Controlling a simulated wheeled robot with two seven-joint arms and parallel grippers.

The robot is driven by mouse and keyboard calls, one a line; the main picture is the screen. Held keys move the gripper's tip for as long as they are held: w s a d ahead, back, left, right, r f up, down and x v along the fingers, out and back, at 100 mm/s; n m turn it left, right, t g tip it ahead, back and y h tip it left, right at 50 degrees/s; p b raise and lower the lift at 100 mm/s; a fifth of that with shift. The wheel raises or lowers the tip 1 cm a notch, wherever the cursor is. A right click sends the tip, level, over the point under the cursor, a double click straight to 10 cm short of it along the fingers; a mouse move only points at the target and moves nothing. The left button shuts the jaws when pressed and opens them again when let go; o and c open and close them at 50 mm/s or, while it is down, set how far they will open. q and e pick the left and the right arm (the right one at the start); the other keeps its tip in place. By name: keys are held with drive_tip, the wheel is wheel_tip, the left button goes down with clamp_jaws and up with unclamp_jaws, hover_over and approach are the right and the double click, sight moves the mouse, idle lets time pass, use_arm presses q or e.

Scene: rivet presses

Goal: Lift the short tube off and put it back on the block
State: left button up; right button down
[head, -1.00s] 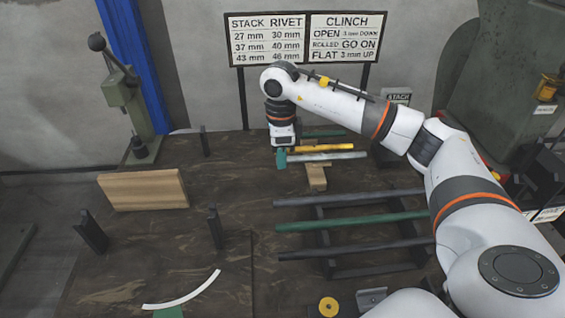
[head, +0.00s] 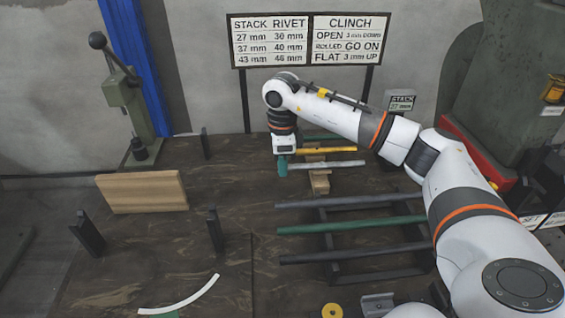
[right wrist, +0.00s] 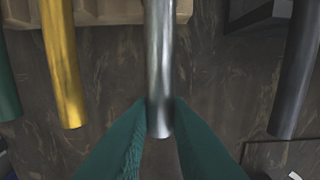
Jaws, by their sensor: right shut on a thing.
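My right gripper (head: 283,166) is shut on the near left end of a silver tube (head: 328,164). In the right wrist view, its green fingers (right wrist: 160,118) pinch the tube's end from both sides, and the silver tube (right wrist: 160,55) runs away from them over the pale block (right wrist: 110,10). In the head view the wooden block (head: 320,183) shows below the tube. I cannot tell whether the tube touches it. A yellow tube (head: 335,150) and a green tube (head: 322,137) lie behind, roughly parallel. My left gripper is not in view.
A dark rack (head: 330,268) with two dark bars (head: 350,200) and a green bar (head: 350,225) stands in front. A wooden board (head: 142,192) and dark uprights (head: 215,230) are at left. A lever press (head: 125,100) stands far left.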

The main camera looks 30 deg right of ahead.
drive_tip(key=shift+f+b, duration=0.45)
drive_tip(key=shift+f, duration=0.3)
drive_tip(key=shift+s+d+f+b, duration=0.1)
drive_tip(key=shift+d+f+b, duration=0.1)
drive_tip(key=shift+f+b, duration=0.4)
drive_tip(key=c, duration=1.3)
unclamp_jaws()
drive_tip(key=shift+f, duration=0.15)
wheel_tip(320, 180, up, 8)
drive_tip(key=p, duration=0.5)
drive_tip(key=shift+f+p, duration=0.1)
drive_tip(key=shift+p, duration=0.3)
drive_tip(key=shift+r, duration=0.4)
